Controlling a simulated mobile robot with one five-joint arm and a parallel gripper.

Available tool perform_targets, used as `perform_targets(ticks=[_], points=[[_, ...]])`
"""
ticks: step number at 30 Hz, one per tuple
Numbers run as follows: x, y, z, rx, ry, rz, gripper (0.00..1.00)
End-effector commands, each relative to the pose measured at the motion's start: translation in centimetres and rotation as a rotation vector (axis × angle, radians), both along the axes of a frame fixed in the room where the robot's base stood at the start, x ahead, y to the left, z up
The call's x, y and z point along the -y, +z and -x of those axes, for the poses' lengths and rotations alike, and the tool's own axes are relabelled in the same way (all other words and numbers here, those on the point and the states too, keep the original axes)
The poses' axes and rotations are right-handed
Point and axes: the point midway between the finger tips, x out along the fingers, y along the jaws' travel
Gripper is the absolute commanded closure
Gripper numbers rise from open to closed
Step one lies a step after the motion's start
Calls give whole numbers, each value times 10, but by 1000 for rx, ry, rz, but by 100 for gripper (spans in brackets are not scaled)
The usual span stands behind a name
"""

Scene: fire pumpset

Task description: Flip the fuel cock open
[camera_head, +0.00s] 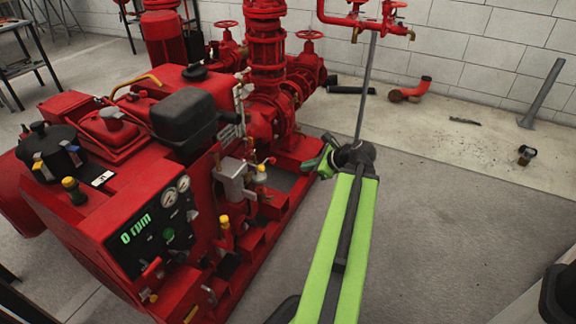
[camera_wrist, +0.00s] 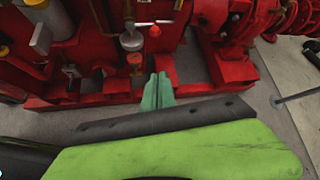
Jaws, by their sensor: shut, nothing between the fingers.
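The red pump engine (camera_head: 110,200) fills the left of the head view, with an "0 rpm" panel on its end. On its near side is a grey box (camera_head: 236,182) with small fittings, among them a small red lever (camera_head: 268,161) and a yellow-capped fitting (camera_head: 261,172). I cannot tell for sure which fitting is the fuel cock. In the wrist view a round silver fitting (camera_wrist: 131,40), a small red knob (camera_wrist: 155,31) and an orange-red cap (camera_wrist: 134,60) show. My gripper (camera_head: 323,163) is shut and empty, apart from these fittings; its green fingers (camera_wrist: 158,92) point towards the engine side.
Red pump pipes with handwheels (camera_head: 310,36) stand behind. A thin grey pole (camera_head: 366,85) rises behind my gripper. A red pipe elbow (camera_head: 411,90) lies by the white block wall. The grey floor (camera_head: 450,220) at right is mostly clear.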

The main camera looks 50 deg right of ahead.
Motion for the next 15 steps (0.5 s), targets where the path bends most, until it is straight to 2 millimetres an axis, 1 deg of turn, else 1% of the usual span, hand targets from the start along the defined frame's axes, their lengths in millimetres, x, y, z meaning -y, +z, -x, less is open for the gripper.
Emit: perform_targets(ticks=[5, 9, 15], points=[[4, -25, -19, -1, -3, 0, 100], [6, -45, -42, 0, -6, 0, 100], [7, -70, -74, 0, -9, 1, 100]])
